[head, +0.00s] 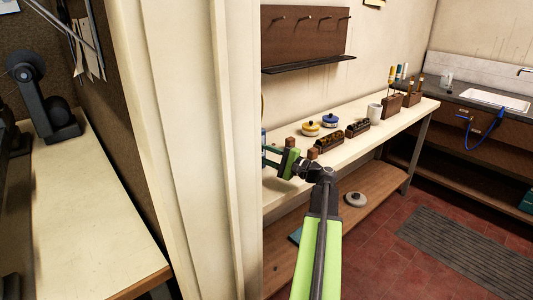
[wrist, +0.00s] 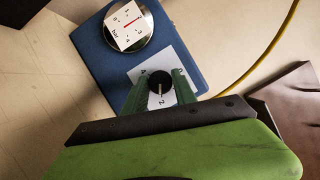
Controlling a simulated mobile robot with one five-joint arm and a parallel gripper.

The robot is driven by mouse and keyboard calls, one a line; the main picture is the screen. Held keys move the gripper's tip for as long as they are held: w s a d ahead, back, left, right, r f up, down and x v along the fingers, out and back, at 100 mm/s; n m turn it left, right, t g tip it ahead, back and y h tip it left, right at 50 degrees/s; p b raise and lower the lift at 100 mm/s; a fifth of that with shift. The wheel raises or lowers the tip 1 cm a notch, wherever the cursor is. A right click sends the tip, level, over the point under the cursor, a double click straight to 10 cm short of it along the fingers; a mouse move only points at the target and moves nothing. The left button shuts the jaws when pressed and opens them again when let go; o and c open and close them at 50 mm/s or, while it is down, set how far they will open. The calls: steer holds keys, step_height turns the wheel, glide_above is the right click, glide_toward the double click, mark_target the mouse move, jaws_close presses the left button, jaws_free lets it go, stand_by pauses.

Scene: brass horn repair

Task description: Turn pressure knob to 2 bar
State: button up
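The black pressure knob (wrist: 160,80) sits on a white scale plate (wrist: 166,62) on a blue box (wrist: 98,50). Its white pointer line points down in the wrist view, toward the printed 2. My gripper (wrist: 160,92) has one green finger on each side of the knob, close against it, and looks shut on it. A round gauge (wrist: 128,25) with a white face marked bar and a red needle is beside the knob; its exact reading is too small to tell. In the head view my gripper (head: 272,158) is at the bench's left end; a wall edge hides the box and knob.
A yellow hose (wrist: 270,55) runs past the box. A cream wall post (head: 180,150) stands left of my arm.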

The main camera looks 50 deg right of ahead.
steer(key=o, duration=0.4)
steer(key=b+v, duration=0.2)
steer(key=v, duration=1.5)
steer(key=shift+s+d, duration=0.1)
steer(key=shift+s, duration=0.05)
steer(key=p+x, duration=0.2)
steer(key=x, duration=1.5)
steer(key=shift+w, duration=0.3)
